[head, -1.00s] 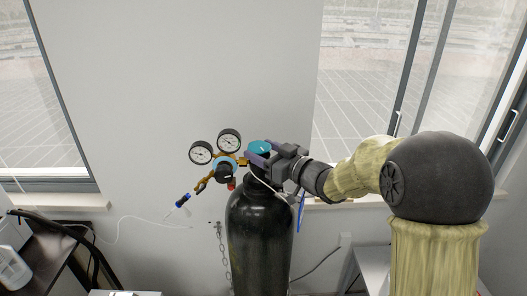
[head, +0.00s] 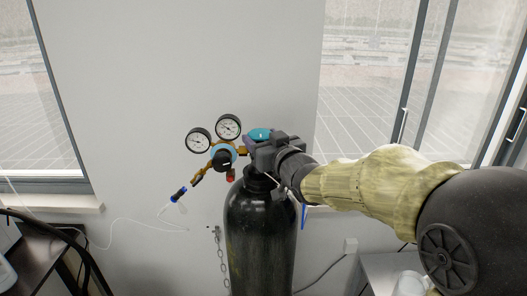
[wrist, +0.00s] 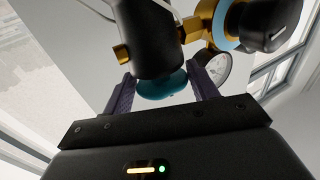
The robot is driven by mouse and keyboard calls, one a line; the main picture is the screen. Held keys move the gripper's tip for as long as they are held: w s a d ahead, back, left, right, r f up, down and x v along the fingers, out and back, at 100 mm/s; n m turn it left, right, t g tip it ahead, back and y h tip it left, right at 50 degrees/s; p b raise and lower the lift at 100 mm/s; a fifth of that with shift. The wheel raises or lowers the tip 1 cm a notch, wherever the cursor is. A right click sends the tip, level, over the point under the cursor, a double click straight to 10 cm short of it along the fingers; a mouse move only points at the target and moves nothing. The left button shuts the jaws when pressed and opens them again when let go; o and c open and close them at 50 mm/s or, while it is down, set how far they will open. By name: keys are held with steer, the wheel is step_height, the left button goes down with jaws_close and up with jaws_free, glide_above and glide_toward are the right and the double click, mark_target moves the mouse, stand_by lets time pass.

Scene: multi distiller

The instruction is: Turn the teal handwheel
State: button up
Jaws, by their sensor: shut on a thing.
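The teal handwheel (head: 260,134) sits on top of the valve of a black gas cylinder (head: 260,225). My gripper (head: 252,143) reaches it from the right, and its fingers are shut on the handwheel. In the wrist view the handwheel (wrist: 163,84) lies between the two purple fingers of my gripper (wrist: 163,90), one on each side of its rim. In the head view the gripper body hides part of the valve and the near side of the wheel.
A brass regulator with a blue-ringed knob (head: 222,157) and two round gauges (head: 228,127) stands just left of the handwheel. A chain (head: 221,250) hangs beside the cylinder. A dark shelf (head: 40,262) is at the far left. Windows flank the wall.

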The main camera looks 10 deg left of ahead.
steer(key=shift+r+m+b, duration=0.15)
steer(key=shift+m+b, duration=0.15)
steer(key=shift+b, duration=0.15)
steer(key=o, duration=0.9)
steer(key=shift+w+r+n+p, duration=0.15)
steer(key=shift+n+p, duration=0.35)
steer(key=shift+p, duration=1.1)
steer(key=n+g+y+p, duration=0.1)
steer(key=p, duration=0.1)
steer(key=shift+d+y+p, duration=0.1)
steer(key=shift+y+p, duration=0.3)
